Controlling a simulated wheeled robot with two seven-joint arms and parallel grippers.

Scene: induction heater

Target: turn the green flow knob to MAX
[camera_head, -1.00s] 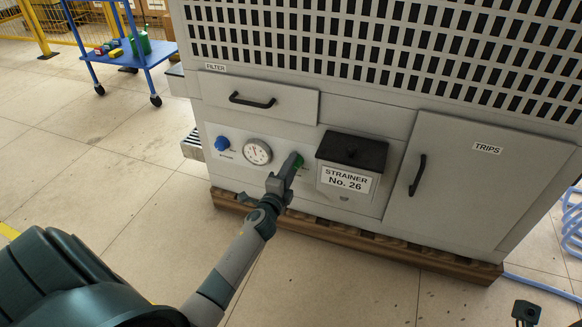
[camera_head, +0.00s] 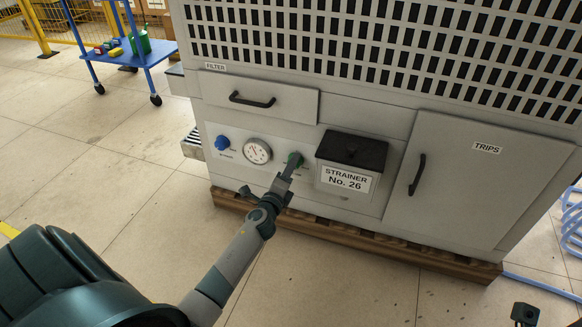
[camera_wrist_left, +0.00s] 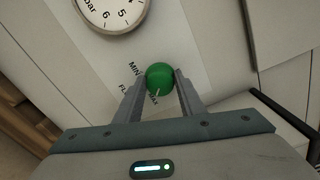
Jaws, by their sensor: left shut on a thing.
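The green flow knob (camera_head: 295,158) is on the front panel of the grey cabinet, right of the round gauge. In the left wrist view the knob (camera_wrist_left: 160,77) sits between the two fingers of my left gripper (camera_wrist_left: 161,84), one finger at each side. The left gripper (camera_head: 293,164) is shut on it. A thin pale mark on the knob points down in the left wrist view, towards the partly hidden MAX lettering. The MIN lettering (camera_wrist_left: 135,70) lies left of the knob.
The gauge (camera_head: 257,151) and a blue knob (camera_head: 222,143) are left of the green knob. The black-lidded strainer box (camera_head: 350,160) juts out close on its right. A drawer handle (camera_head: 252,100) is above. The cabinet stands on a wooden pallet (camera_head: 340,232). The floor in front is open.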

